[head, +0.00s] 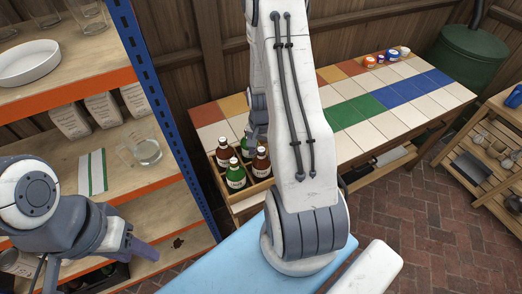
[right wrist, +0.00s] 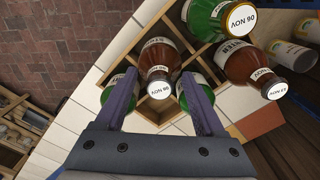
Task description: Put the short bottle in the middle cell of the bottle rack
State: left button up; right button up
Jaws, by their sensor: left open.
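The bottle rack (head: 251,189) is a wooden crate with square cells on the tiled counter. It holds brown bottles (head: 223,154) and green bottles (head: 236,178). My right gripper (head: 257,130) points down over its back right part, partly hidden by my arm. In the right wrist view its fingers (right wrist: 160,85) stand on either side of a brown bottle (right wrist: 155,54) with a white cap; I cannot tell whether they touch it. An empty cell (right wrist: 158,112) shows below that cap. I cannot tell which bottle is the short one. My left gripper (head: 130,250) is open and empty beside the shelf.
A shelf unit (head: 165,181) with a glass jug (head: 146,152) and bags stands at left. Small cups (head: 381,59) sit at the counter's far end; most of the tiled top (head: 400,120) is clear. In the right wrist view, neighbouring bottles (right wrist: 240,62) stand close to the right finger.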

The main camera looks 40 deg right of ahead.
jog(key=shift+r, duration=0.1)
notch_tip(320, 180, up, 12)
jog(key=b, duration=0.2)
jog(key=s+a+r+n, duration=0.1)
jog(key=a+r+n, duration=0.3)
jog(key=a, duration=0.6)
jog(key=s+a+r+n, duration=0.15)
jog(key=a+n, duration=0.35)
jog(key=a, duration=0.5)
jog(key=s+a+r+n+y, duration=0.1)
jog(key=s+a+r+n, duration=0.2)
jog(key=s+a+n, duration=0.7)
jog(key=s+n, duration=0.1)
jog(key=s, duration=0.2)
jog(key=shift+s+a+r, duration=0.15)
jog(key=shift+s+a, duration=0.25)
